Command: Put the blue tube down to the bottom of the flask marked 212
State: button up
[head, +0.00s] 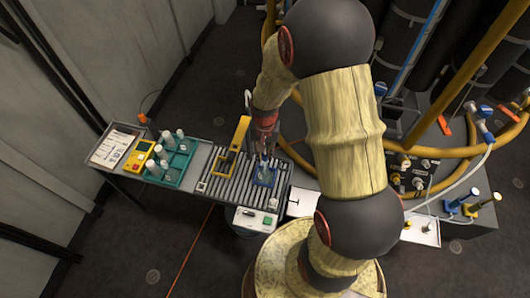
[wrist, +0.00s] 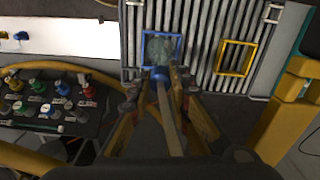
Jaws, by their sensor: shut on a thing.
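My gripper (head: 264,140) is above the slatted bench on the left of my arm. In the wrist view its fingers (wrist: 163,78) are shut on the blue tube (wrist: 160,73), whose blue part shows between the fingertips. A clear flask (wrist: 162,46) stands inside a square blue frame on the slats, just beyond the fingertips. In the head view the blue frame (head: 265,178) lies right below my gripper. The tube's lower end is over or in the flask; I cannot tell how deep. No marking 212 is legible.
A yellow frame (wrist: 236,58) lies empty beside the blue one. A yellow upright (head: 239,134) rises near it. A teal rack (head: 174,158) with several pale bottles, a yellow meter (head: 139,156) and a clipboard (head: 112,147) are at left. A white control box (head: 255,220) is in front.

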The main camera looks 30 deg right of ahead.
jog(key=shift+f+b, duration=0.8)
jog(key=shift+f, duration=1.05)
jog(key=o, duration=1)
jog(key=shift+o, duration=1.1)
jog(key=o, duration=0.3)
jog(key=shift+o, duration=0.2)
jog(key=shift+r, duration=0.1)
jog(key=shift+r+p, duration=2.4)
jog(key=shift+r, duration=0.55)
